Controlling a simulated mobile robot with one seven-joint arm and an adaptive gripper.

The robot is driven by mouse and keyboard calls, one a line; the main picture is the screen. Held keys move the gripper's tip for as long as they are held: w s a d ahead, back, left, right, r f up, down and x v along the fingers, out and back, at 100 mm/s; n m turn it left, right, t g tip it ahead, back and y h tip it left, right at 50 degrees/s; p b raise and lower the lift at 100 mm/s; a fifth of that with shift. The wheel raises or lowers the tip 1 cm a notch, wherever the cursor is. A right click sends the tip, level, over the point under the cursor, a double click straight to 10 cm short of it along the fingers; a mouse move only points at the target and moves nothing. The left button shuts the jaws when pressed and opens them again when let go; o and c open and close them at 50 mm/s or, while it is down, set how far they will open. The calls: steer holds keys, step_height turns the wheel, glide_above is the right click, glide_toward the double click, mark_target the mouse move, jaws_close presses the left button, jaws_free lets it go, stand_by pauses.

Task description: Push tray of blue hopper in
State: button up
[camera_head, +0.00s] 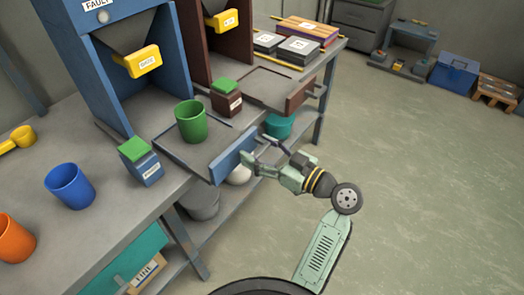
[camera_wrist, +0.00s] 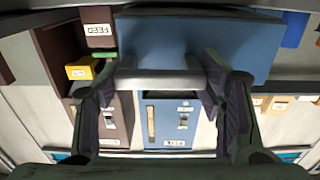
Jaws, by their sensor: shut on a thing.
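The blue hopper (camera_head: 118,62) stands on the bench at upper left, with a yellow tag on its front. Its grey tray (camera_head: 184,151) sticks out toward the floor side and ends in a blue front panel (camera_head: 226,160). A green cup (camera_head: 191,122) stands upright on the tray. My gripper (camera_head: 262,155) is at the outer side of this panel. In the wrist view the blue panel (camera_wrist: 200,42) fills the top middle, and my gripper (camera_wrist: 163,78) is shut on the grey handle bar (camera_wrist: 160,83) in front of it. The head view hides the handle.
A brown hopper (camera_head: 216,35) stands beside it, its tray front (camera_head: 305,92) also out. A brown green-lidded box (camera_head: 226,101) and a blue one (camera_head: 141,165) flank the blue hopper's tray. A blue cup (camera_head: 70,187) and orange cup (camera_head: 15,240) stand left. The right floor is open.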

mark_target(248, 144)
steer(key=b+x, duration=0.6)
steer(key=x, duration=1.1)
steer(key=shift+w+a, duration=0.1)
steer(key=shift+a, duration=0.15)
steer(key=o, duration=1.7)
steer(key=shift+d, duration=0.1)
steer(key=v, duration=1.1)
steer(key=shift+s+d, duration=0.25)
steer(key=shift+d, duration=0.1)
